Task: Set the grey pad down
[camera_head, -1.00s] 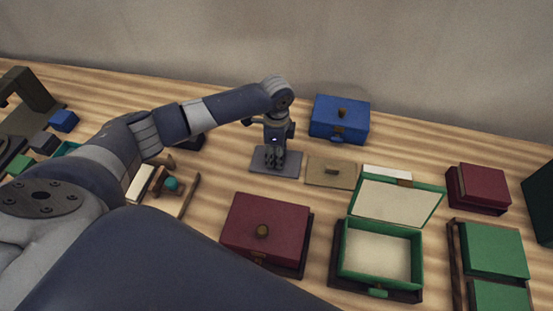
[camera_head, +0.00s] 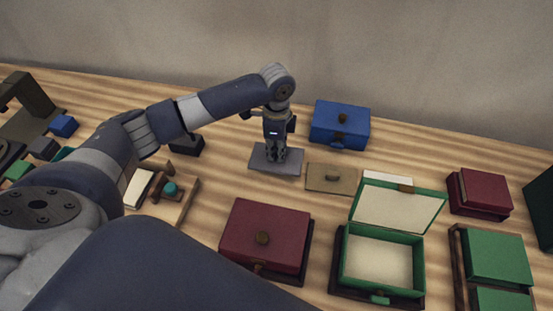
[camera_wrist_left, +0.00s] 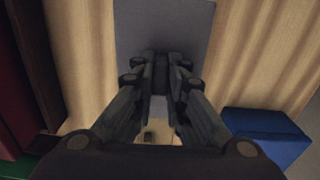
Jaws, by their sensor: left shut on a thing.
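The grey pad (camera_head: 262,163) is a flat rectangle at the back middle of the table, beside a tan pad with a small knob (camera_head: 331,178). My left gripper (camera_head: 275,158) points down over the grey pad and is shut on it; in the head view its fingers hide what they grip. In the left wrist view the grey pad (camera_wrist_left: 188,25) extends beyond the fingertips (camera_wrist_left: 160,62). I cannot tell whether the pad touches the table or is a little above it. My right gripper is not in view.
A blue box (camera_head: 338,128) stands close behind on the right. A dark red box (camera_head: 270,235) and an open green box (camera_head: 385,262) stand in front. A small tray with tools (camera_head: 180,208) lies to the left. Bare wood lies between the tray and the grey pad.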

